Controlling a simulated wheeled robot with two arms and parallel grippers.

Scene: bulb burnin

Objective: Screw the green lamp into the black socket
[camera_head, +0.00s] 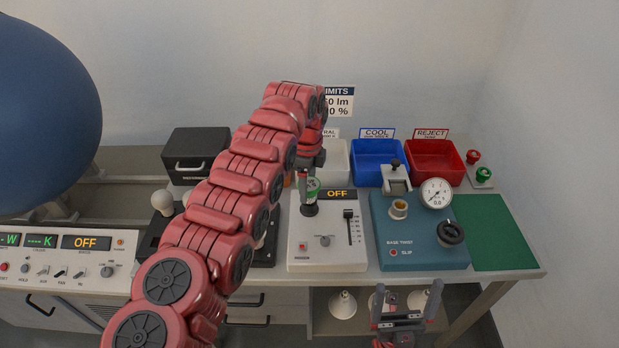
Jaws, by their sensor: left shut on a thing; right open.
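The green lamp (313,184) is upright at the top of the black socket (309,209), on the white dimmer box (300,254). Its base meets the socket mouth in the picture; I cannot tell how deep it sits. My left gripper (311,172) points down from above and is shut on the lamp, hiding its upper part. My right gripper (405,308) is open and empty at the bottom of the view, in front of the table edge.
A blue-green base twist unit (418,257) with a gauge stands right of the dimmer box. Blue (377,150) and red (435,150) bins stand behind. A green mat (505,238) lies clear at right. My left arm covers much of the table's left middle.

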